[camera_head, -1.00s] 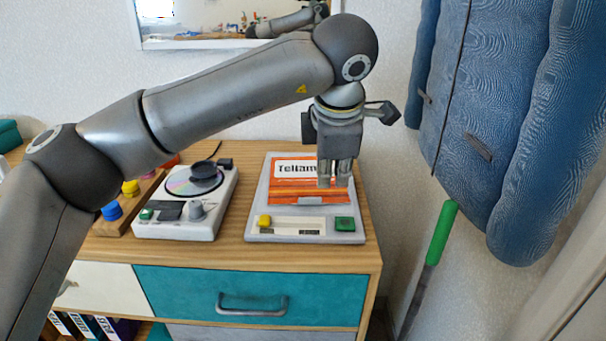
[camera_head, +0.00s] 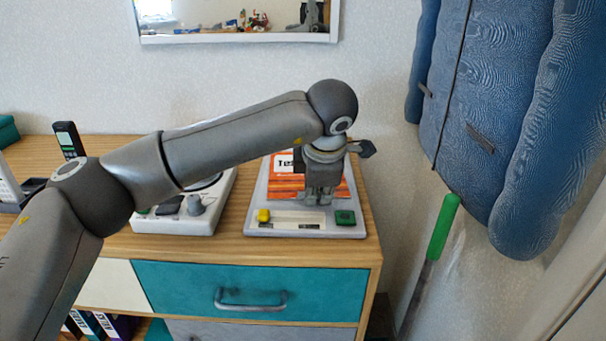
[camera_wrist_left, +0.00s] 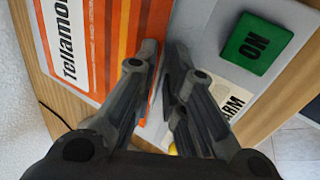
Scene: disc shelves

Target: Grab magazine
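The magazine (camera_head: 283,184), orange and white striped with a partly covered title, lies on a grey device (camera_head: 252,228) on the dresser. It also shows in the left wrist view (camera_wrist_left: 108,40). My left gripper (camera_head: 318,200) points down at the magazine's near edge, covering part of it. In the left wrist view its two fingertips (camera_wrist_left: 164,55) are slightly apart, at the magazine's edge beside the grey panel. I see nothing held between them. Whether the fingertips touch the magazine cannot be told. My right gripper is not in view.
The device has a yellow button (camera_head: 264,216) and a green ON button (camera_head: 345,218). A white disc player (camera_head: 185,222) stands to the left, partly behind my arm. A blue padded jacket (camera_head: 500,110) hangs at right above a green-handled pole (camera_head: 443,228). A mirror (camera_head: 240,38) is behind.

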